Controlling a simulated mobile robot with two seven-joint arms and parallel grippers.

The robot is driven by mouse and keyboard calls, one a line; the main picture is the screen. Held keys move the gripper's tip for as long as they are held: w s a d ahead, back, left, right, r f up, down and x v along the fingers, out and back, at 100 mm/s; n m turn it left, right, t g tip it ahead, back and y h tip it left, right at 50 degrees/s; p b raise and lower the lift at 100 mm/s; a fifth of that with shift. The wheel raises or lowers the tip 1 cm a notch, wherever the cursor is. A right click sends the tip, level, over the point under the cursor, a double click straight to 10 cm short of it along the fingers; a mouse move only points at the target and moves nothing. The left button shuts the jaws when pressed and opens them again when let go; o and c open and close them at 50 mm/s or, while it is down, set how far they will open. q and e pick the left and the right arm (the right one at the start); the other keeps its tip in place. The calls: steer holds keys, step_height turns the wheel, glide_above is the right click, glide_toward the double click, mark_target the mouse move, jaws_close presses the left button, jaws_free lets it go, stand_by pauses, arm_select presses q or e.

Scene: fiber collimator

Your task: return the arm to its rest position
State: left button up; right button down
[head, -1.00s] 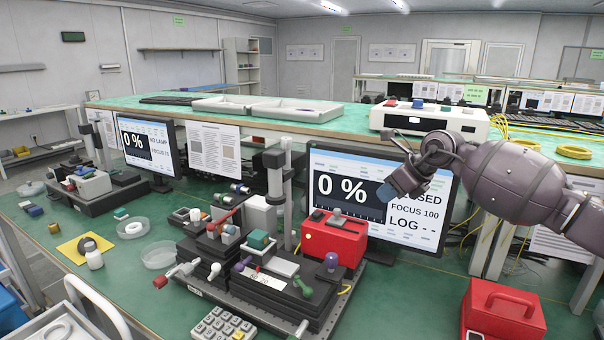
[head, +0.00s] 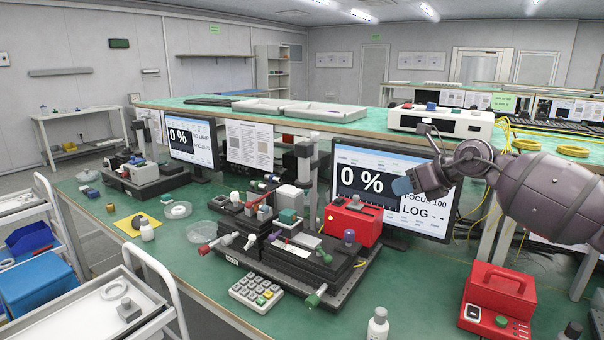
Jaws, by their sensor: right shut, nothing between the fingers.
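My right arm comes in from the right edge at mid-height. Its gripper (head: 405,186) is shut and empty, raised above the bench in front of the large monitor (head: 362,182), which reads 0 %, and hides part of its screen text. The gripper is to the right of and above the red box (head: 352,222) and the collimator stage (head: 280,245), apart from both. My left gripper is not in view.
The green bench (head: 400,290) has free room right of the stage. A keypad (head: 257,292), a white bottle (head: 377,326) and a red case (head: 497,298) stand near the front. A shelf with a white instrument (head: 440,121) is behind. Trolleys with a blue bin (head: 38,287) are at left.

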steer(key=s+a+r+m+t+y, duration=0.3)
steer(key=s+a+r+m+y, duration=0.15)
steer(key=a+r+y, duration=0.45)
steer(key=s+d+f+m+t+h, duration=0.1)
steer(key=s+d+f+m+h, duration=0.2)
steer(key=s+f+m+h, duration=0.2)
steer(key=s+d+f+m+t+h+p, duration=0.1)
steer(key=s+f+m+h, duration=0.4)
steer(key=s+f+m, duration=0.6)
steer(key=s+d+f+m+t+h+p, duration=0.1)
steer(key=s+d+f+m+h, duration=0.4)
steer(key=f+m, duration=1.3)
steer(key=shift+s+d+f+m+t, duration=0.15)
steer(key=shift+s+f+t, duration=0.1)
steer(key=shift+s+f, duration=0.3)
steer(key=shift+s+d+f+t, duration=0.2)
steer(key=shift+s+f+t, duration=0.1)
steer(key=shift+s+f, duration=0.25)
steer(key=shift+s+d+f+m+t, duration=0.15)
steer(key=shift+s+f+t, duration=0.1)
steer(key=shift+s+f, duration=0.3)
steer(key=s+d+f+m+g+h, duration=0.1)
steer(key=s+d+f+g, duration=0.1)
steer(key=s+f, duration=0.3)
steer(key=s+d+f+m+g+h+p, duration=0.1)
steer(key=s+f, duration=0.4)
steer(key=s, duration=0.8)
steer(key=shift+s+d+m+g+h, duration=0.25)
steer(key=shift+d+m+g, duration=0.2)
steer(key=shift+m, duration=0.3)
